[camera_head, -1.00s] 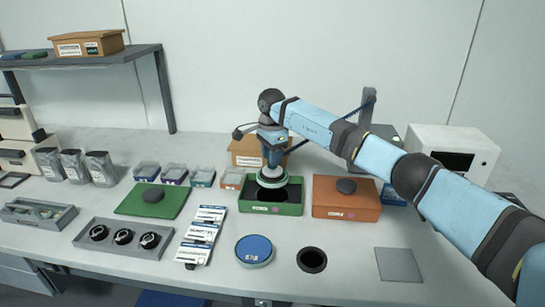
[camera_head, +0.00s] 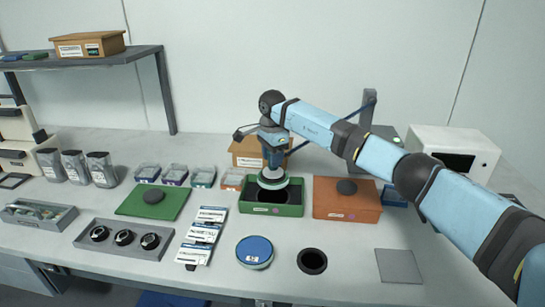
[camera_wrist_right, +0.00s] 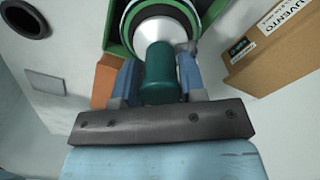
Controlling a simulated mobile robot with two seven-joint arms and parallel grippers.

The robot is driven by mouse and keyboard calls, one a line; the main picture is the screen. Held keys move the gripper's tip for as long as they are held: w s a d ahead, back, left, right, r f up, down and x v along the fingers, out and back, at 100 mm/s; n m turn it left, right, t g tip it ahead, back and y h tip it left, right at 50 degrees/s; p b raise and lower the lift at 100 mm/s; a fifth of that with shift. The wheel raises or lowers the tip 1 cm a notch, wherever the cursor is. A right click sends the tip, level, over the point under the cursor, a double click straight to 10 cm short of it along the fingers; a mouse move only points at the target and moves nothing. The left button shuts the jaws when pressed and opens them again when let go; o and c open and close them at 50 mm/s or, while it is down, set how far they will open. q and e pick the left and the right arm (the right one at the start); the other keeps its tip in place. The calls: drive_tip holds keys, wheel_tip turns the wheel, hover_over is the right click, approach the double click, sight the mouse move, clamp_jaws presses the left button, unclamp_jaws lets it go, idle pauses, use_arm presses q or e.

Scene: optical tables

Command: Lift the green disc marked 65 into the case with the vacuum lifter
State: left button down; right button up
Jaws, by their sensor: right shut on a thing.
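My right gripper (camera_head: 272,140) is shut on the vacuum lifter (camera_head: 271,177). In the right wrist view its fingers (camera_wrist_right: 160,85) close around the lifter's dark green handle (camera_wrist_right: 165,75). Below the handle is the lifter's white cup (camera_wrist_right: 160,32). A round disc with a green rim (camera_wrist_right: 124,22) is under the cup; its number is hidden. The open green case (camera_head: 271,210), with a dark inside, lies directly below the lifter. In the head view the disc is at or just above the case's opening; I cannot tell whether it touches the bottom. My left gripper is not in view.
A green lid (camera_head: 140,203) with a dark knob lies left of the case. An orange case (camera_head: 345,207) stands close on its right. A cardboard box (camera_head: 247,150) is behind. A blue-topped disc (camera_head: 254,250) and a black ring (camera_head: 312,261) lie in front.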

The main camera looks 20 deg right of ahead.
sight(273, 173)
drive_tip(key=shift+f, duration=0.1)
drive_tip(key=shift+f+b, duration=0.75)
drive_tip(key=shift+f, duration=0.7)
drive_tip(key=shift+f+b, duration=0.4)
drive_tip(key=shift+f, duration=0.8)
drive_tip(key=shift+f+b, duration=0.4)
drive_tip(key=o, duration=1.1)
drive_tip(key=shift+o, duration=0.2)
